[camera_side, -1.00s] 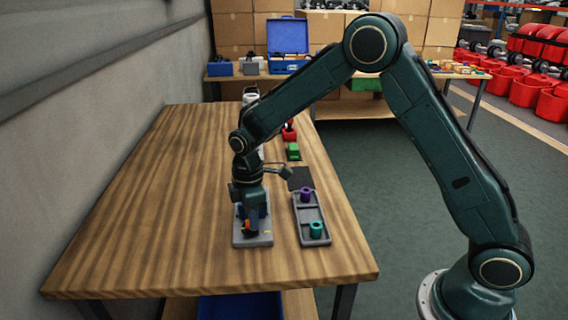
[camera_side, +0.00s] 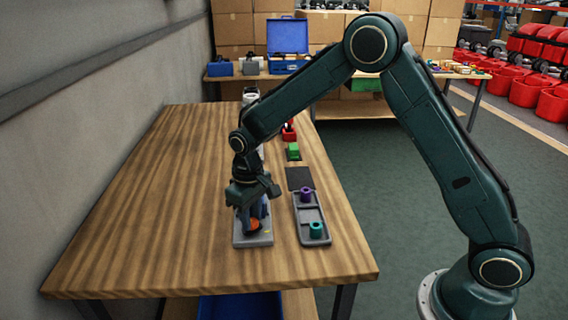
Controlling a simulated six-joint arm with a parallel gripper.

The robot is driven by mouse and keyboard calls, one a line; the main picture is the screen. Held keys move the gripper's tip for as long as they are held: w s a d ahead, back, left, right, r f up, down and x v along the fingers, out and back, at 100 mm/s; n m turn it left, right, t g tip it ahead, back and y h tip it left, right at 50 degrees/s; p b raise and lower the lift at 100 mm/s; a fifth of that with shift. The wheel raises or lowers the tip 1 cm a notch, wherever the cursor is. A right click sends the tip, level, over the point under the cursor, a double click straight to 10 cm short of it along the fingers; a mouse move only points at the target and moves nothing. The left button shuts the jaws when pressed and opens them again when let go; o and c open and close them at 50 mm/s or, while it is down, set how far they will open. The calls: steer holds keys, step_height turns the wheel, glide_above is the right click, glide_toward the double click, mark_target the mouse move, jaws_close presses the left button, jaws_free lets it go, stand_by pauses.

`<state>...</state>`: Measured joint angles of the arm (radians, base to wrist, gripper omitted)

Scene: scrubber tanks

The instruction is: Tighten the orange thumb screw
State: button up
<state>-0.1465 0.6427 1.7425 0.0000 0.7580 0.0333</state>
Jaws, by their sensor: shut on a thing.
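The orange thumb screw (camera_side: 254,225) shows low between my gripper's fingers, above a grey base plate (camera_side: 253,241) on the wooden table. My gripper (camera_side: 253,222) points down over the plate and is shut on the orange thumb screw. A blue part (camera_side: 265,208) stands behind and beside the fingers, partly hidden by them. The threads and the seat of the screw are too small and covered to make out.
A grey tray (camera_side: 311,216) to the right holds a purple ring (camera_side: 306,194) and a teal ring (camera_side: 316,229). The table's left side is clear.

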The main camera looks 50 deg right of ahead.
steer(key=m, duration=0.7)
steer(key=shift+w+r, duration=0.15)
steer(key=shift+r, duration=0.05)
steer(key=m, duration=0.7)
steer(key=shift+m, duration=0.3)
steer(key=m, duration=1)
steer(key=shift+m, duration=0.3)
steer(key=o, duration=0.8)
steer(key=shift+o, duration=0.9)
steer(key=shift+f, duration=0.1)
